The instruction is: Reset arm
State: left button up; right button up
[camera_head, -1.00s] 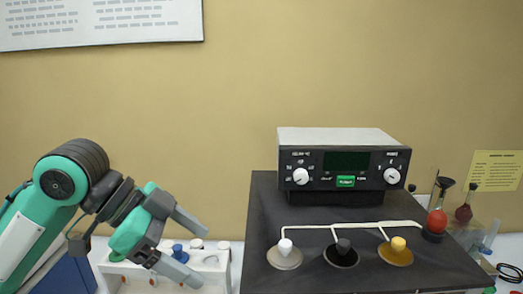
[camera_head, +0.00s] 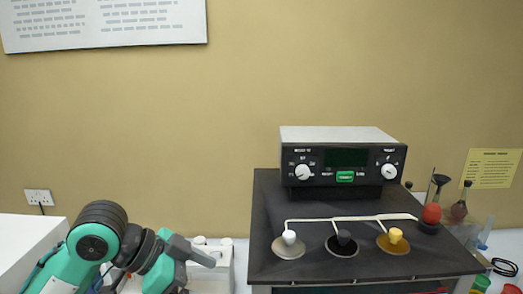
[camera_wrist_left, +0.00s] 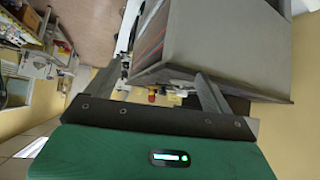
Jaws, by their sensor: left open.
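My left arm comes in at the lower left of the head view, teal with dark grey joints. Its left gripper (camera_head: 196,266) is beside the white rack (camera_head: 224,268) and hides part of it. In the left wrist view the left gripper (camera_wrist_left: 156,82) has its two grey fingers spread wide, with nothing held between them. A large grey box-like body (camera_wrist_left: 225,45) shows beyond the fingers there. My right arm and gripper are not in view.
A black bench unit (camera_head: 268,225) carries a control box (camera_head: 340,136) and three knobbed stoppers on round plates. Flasks with red liquid (camera_head: 432,214) stand at the right. A white box (camera_head: 28,240) is at the left edge.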

pick_arm(q)
notch_tip(320, 180, down, 20)
jog(key=s+a+n+t+y, duration=0.2)
jog(key=n+t, duration=0.1)
jog(key=n, duration=0.4)
jog(key=s+a+f+n+g+y, duration=0.1)
jog(key=s+a+f+n+y, duration=0.25)
jog(key=s+a+f, duration=0.35)
jog(key=s+a+f+n+g+y, duration=0.15)
jog(key=s+a+f+y, duration=0.25)
jog(key=s+f, duration=0.5)
notch_tip(320, 180, down, 33)
jog(key=s+b, duration=0.1)
jog(key=b, duration=0.2)
jog(key=s+a+f+g+b, duration=0.2)
jog(key=s+a+f, duration=0.1)
jog(key=s+f, duration=1.6)
notch_tip(320, 180, down, 3)
jog(key=shift+a+r+b, duration=0.2)
jog(key=shift+a+b, duration=0.05)
jog(key=shift+b, duration=0.1)
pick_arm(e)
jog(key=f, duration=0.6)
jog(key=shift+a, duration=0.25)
